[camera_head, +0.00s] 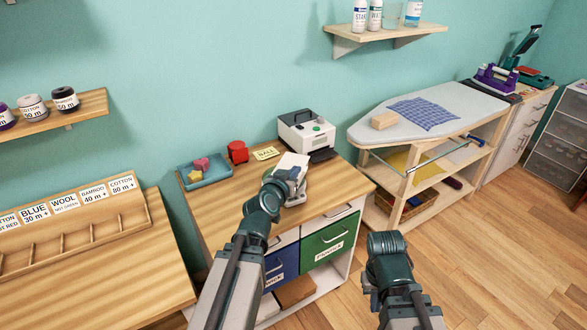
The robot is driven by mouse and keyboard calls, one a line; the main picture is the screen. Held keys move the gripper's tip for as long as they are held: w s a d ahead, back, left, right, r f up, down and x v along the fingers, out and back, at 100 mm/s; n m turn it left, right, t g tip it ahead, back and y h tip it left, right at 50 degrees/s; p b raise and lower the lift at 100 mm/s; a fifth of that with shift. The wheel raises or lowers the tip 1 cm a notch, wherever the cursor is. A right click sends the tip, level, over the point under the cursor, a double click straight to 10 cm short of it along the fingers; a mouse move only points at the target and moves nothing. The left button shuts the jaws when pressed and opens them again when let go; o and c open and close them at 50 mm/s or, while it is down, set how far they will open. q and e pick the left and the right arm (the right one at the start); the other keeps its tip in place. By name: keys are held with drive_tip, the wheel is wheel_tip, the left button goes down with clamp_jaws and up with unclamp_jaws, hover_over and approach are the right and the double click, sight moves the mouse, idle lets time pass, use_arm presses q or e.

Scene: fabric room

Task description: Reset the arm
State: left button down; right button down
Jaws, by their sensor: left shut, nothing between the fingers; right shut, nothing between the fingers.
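My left arm (245,245) reaches in from the bottom over the wooden cabinet top. Its pale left gripper (291,178) is above the front right part of that top, shut with nothing in it. My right arm (390,262) rises from the bottom, right of the cabinet, over the floor. Only its dark teal end joint and lower link show; the fingers of the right gripper cannot be made out.
The cabinet top (225,205) bears a blue tray (212,175) with small shapes, a red object (237,152), a yellow card (265,153) and a white machine (306,131). An ironing board (375,130) stands to the right. Wooden floor (470,260) is clear at the lower right.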

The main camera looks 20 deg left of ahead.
use_arm(q)
drive_tip(key=s+d+f+m+g+h+p, duration=0.2)
drive_tip(key=s+d+f+g, duration=0.2)
drive_tip(key=d, duration=0.4)
drive_tip(key=s+d+f+m+g+h+p, duration=0.1)
drive_tip(key=s+d+f+m+g, duration=0.15)
drive_tip(key=d, duration=0.45)
drive_tip(key=s+d+f+g+y+p, duration=0.1)
drive_tip(key=s+g, duration=0.3)
drive_tip(key=s, duration=0.4)
drive_tip(key=s+d+f+g+y+p, duration=0.1)
drive_tip(key=s+f+g+y, duration=0.2)
drive_tip(key=s, duration=0.6)
drive_tip(key=shift+s+f+g+y+p, duration=0.15)
drive_tip(key=shift+s+g+y+p, duration=0.25)
drive_tip(key=shift+g, duration=0.65)
